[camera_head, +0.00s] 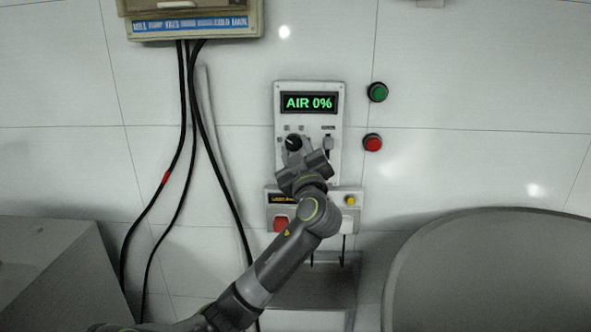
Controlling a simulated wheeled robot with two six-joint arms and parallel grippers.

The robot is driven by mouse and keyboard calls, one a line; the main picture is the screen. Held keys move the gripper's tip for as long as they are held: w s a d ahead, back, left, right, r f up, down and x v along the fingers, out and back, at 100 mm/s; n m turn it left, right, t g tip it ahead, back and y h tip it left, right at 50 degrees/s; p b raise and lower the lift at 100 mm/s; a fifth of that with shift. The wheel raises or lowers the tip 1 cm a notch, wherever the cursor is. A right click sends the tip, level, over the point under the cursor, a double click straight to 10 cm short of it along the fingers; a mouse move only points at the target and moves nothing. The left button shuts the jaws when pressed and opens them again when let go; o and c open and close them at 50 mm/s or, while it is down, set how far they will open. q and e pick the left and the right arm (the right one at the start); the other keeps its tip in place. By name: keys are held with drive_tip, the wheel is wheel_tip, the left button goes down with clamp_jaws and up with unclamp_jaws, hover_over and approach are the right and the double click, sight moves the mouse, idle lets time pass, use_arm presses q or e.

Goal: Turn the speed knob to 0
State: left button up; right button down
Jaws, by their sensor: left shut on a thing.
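The speed knob (293,142) is a black round dial on a pale control panel (335,171) on the wall. Above it a green display (309,103) reads "AIR 0%". My left gripper (292,147) reaches up from below and is shut on the knob, with its fingers on either side of it. The gripper body hides the lower part of the panel. A small switch or slider (328,143) sits to the right of the knob. My right gripper is not in view.
A green button (377,92) and a red button (372,142) are right of the panel. A lower box (357,188) has a red switch (281,224) and a yellow button (350,200). Black cables (184,130) hang at left. A large rounded grey vessel (490,275) stands lower right.

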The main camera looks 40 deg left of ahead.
use_arm(q)
drive_tip(key=n+g+b, duration=0.1)
drive_tip(key=n+b, duration=0.1)
drive_tip(key=n+g+b, duration=0.1)
drive_tip(key=n, duration=0.1)
drive_tip(key=shift+w+d+f+n+b, duration=0.1)
drive_tip(key=shift+d+n+b, duration=0.05)
drive_tip(key=shift+n+b, duration=0.2)
drive_tip(key=shift+r+n+g+b, duration=0.2)
drive_tip(key=shift+n+g+b, duration=0.4)
drive_tip(key=shift+n+b, duration=0.6)
drive_tip(key=shift+n, duration=0.35)
drive_tip(key=shift+r, duration=0.1)
drive_tip(key=o, duration=1)
